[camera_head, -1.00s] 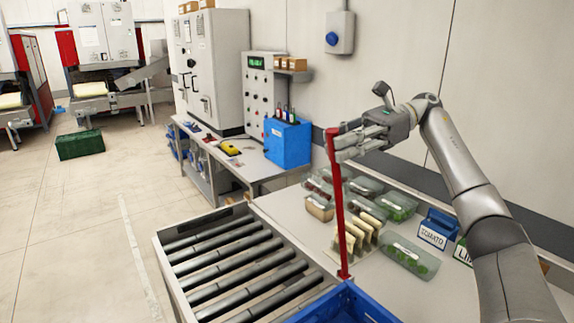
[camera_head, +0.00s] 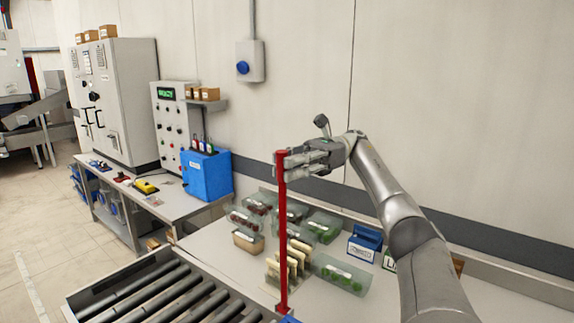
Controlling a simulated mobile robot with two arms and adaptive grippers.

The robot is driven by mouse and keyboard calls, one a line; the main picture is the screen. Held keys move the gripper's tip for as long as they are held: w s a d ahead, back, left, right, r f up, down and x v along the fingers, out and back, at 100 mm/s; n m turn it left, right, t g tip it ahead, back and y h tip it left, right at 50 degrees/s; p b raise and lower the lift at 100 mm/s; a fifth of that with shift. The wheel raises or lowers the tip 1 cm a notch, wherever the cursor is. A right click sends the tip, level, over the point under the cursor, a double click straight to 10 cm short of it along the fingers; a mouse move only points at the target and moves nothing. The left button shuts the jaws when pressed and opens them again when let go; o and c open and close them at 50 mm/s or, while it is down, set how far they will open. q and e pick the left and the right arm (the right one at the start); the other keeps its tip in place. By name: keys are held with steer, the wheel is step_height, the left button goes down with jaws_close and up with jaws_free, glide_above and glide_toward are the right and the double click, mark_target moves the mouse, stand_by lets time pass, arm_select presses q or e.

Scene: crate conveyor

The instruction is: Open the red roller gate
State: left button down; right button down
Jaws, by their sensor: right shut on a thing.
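The red roller gate (camera_head: 282,235) is a thin upright red bar at the right edge of the roller conveyor (camera_head: 160,298). My right gripper (camera_head: 284,166) is shut on the top end of the red gate. My right arm reaches in from the lower right, above the worktop. The gate's foot is near the bottom of the view, beside a small visible bit of blue crate (camera_head: 289,319). My left gripper is not in view.
Several clear tubs of food (camera_head: 341,274) and sandwich pieces stand on the worktop (camera_head: 205,242) behind the gate. A blue box (camera_head: 207,175) and a control panel (camera_head: 174,118) stand further left. Blue and green label holders (camera_head: 364,244) sit by my arm.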

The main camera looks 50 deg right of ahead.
steer(key=c, duration=1.3)
jaws_free()
steer(key=shift+f, duration=0.15)
steer(key=shift+r, duration=4.95)
steer(key=shift+r, duration=0.1)
